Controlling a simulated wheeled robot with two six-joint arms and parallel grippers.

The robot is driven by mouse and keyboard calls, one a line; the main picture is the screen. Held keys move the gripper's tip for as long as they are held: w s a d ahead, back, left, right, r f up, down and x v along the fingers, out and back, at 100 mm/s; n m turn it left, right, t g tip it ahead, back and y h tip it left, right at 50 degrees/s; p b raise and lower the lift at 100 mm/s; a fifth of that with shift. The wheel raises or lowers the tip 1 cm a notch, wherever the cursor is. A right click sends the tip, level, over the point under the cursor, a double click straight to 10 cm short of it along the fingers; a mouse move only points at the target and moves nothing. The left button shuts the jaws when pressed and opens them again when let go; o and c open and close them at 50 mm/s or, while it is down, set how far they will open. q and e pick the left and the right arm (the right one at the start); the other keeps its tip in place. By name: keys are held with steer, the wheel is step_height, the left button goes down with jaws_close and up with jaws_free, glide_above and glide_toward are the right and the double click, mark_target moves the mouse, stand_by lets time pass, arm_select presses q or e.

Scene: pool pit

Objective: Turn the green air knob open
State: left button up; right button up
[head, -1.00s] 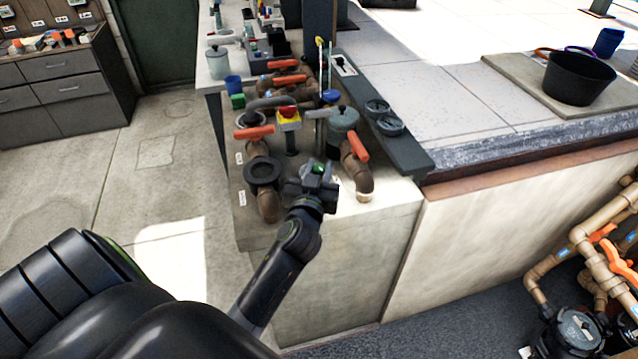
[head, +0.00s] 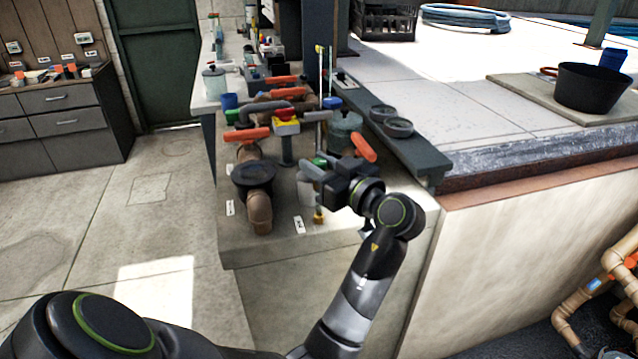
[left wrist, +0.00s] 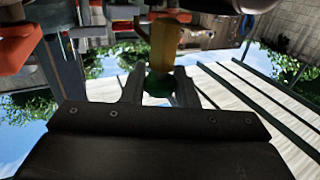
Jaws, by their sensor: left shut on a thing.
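The green air knob (left wrist: 157,86) sits between the two fingers of my left gripper (left wrist: 158,92) in the left wrist view. A yellow brass fitting (left wrist: 163,45) extends from it. In the head view my left gripper (head: 316,176) is over the near end of the pipe bench, with its wrist to the right of the fingers. It is shut on the green knob, of which a small bit (head: 320,161) shows there behind the fingers. The fingers hide much of the knob, so I cannot tell its turned angle. My right gripper is not in view.
Orange-handled valves stand close by, one at left (head: 246,135) and one at right (head: 363,146). A red and yellow button (head: 286,122) is just behind. A dark flange (head: 253,175) is left of the gripper. A dark ledge (head: 415,160) runs along the right.

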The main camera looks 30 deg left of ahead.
arm_select(q)
steer(key=n+g+b, duration=0.2)
steer(key=g, duration=0.1)
steer(key=shift+w+f+y, duration=0.1)
steer(key=shift+f+y, duration=0.1)
steer(key=shift+y, duration=0.1)
steer(key=shift+r+n+g+b, duration=0.15)
steer(key=shift+n+g+b, duration=0.45)
steer(key=shift+g, duration=0.6)
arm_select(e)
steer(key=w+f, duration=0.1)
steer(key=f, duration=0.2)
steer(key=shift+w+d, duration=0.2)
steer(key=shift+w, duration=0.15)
arm_select(q)
steer(key=shift+n+g+b, duration=0.6)
steer(key=shift+g, duration=0.1)
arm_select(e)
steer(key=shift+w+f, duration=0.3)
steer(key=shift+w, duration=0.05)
arm_select(q)
steer(key=shift+b, duration=0.3)
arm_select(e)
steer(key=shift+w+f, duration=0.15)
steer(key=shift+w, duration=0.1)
arm_select(q)
steer(key=shift+g, duration=0.4)
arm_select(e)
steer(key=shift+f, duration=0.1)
